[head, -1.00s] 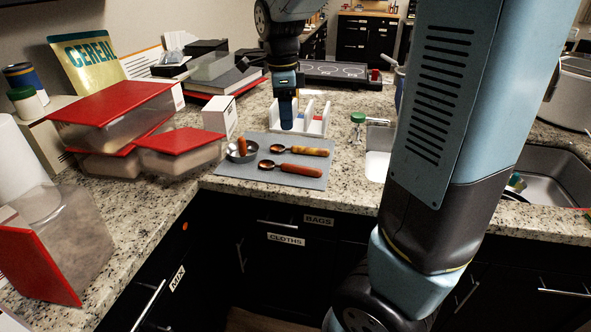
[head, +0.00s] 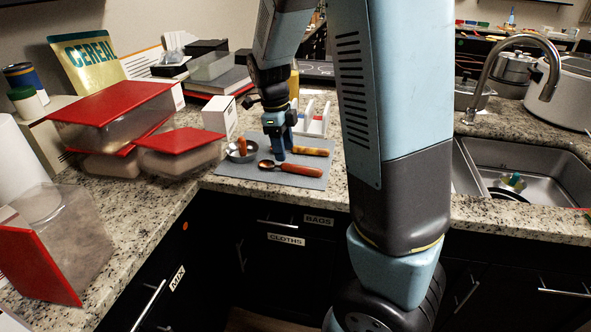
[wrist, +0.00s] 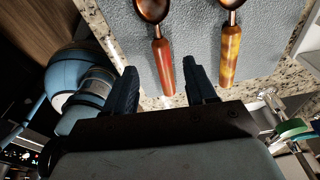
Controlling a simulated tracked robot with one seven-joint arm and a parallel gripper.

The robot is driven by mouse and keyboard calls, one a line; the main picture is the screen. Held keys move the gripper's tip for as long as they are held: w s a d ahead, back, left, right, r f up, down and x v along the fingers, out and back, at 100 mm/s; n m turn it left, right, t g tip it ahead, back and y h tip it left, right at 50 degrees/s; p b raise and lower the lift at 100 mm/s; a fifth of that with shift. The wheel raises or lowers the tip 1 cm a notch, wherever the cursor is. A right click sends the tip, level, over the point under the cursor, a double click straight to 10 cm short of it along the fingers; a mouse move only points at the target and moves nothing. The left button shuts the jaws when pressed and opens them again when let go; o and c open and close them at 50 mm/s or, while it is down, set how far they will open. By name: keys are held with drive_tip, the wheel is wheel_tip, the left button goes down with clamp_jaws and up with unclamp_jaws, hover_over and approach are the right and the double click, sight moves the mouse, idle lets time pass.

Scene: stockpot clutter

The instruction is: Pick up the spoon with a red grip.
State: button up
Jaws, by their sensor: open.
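The spoon with a red grip (head: 302,170) lies on a grey mat (head: 233,170), bowl to the left, nearest the front edge. In the wrist view its red-brown grip (wrist: 163,66) points between my fingertips. A second spoon with a mottled yellow-brown grip (head: 314,152) lies behind it, its bowl hidden by my gripper in the head view; it shows to the right in the wrist view (wrist: 230,55). My gripper (head: 281,155) is open and empty, pointing down over the mat. I cannot tell its exact height above the spoons.
A small metal bowl (head: 236,157) holding an orange-brown piece stands at the mat's left. A white divided holder (head: 314,122) stands behind the mat. Red-lidded containers (head: 180,140) and a white box (head: 219,117) are at the left. The sink (head: 535,165) is at the right.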

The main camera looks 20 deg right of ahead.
sight(289, 165)
drive_tip(key=shift+s+d+f, duration=0.1)
drive_tip(key=shift+d+f, duration=0.1)
drive_tip(key=shift+f, duration=0.7)
drive_tip(key=shift+s+d+f, duration=0.15)
drive_tip(key=shift+f, duration=0.75)
drive_tip(key=shift+s+d+f, duration=0.1)
drive_tip(key=shift+d+f, duration=0.1)
drive_tip(key=shift+f, duration=0.7)
drive_tip(key=shift+c, duration=0.2)
clamp_jaws()
